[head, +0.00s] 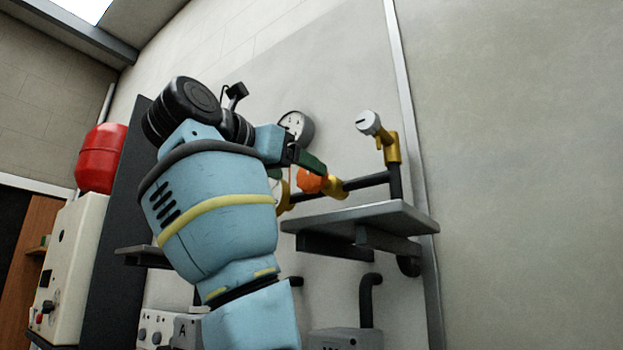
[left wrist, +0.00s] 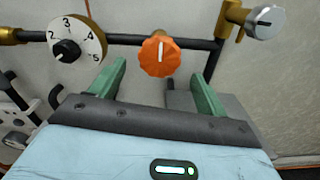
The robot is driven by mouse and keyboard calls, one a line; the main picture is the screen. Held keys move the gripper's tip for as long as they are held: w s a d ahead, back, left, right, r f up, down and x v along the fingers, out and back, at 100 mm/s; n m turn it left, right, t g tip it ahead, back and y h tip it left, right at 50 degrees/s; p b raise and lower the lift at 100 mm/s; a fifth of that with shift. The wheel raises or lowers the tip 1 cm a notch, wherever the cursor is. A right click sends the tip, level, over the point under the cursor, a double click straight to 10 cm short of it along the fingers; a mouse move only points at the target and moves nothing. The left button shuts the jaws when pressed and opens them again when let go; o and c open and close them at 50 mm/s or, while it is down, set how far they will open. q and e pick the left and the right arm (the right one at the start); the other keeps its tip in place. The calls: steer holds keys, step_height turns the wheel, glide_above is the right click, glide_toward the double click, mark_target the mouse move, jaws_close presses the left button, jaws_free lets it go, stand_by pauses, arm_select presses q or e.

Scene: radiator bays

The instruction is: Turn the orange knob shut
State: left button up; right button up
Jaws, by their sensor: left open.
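The orange knob (left wrist: 159,56) shows in the left wrist view, faceted with a white line on its face that stands nearly upright. It sits on a dark horizontal pipe. My left gripper (left wrist: 162,85) is open, its two green fingers apart on either side below the knob and not closed on it. In the head view the orange knob (head: 310,181) is partly hidden by my left gripper (head: 300,162), whose fingers are close to it. My right gripper is in neither view.
A white numbered dial (left wrist: 78,49) is left of the knob, and a silver-capped brass valve (head: 372,124) is to the right. A round gauge (head: 298,127) is behind. A grey shelf (head: 400,217) juts out below the pipe. Bare wall is free at the right.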

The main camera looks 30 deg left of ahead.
mark_target(308, 178)
arm_select(q)
steer(key=w, duration=0.5)
steer(key=shift+w+d, duration=0.2)
steer(key=shift+w, duration=0.15)
steer(key=shift+c, duration=0.3)
steer(key=c, duration=0.9)
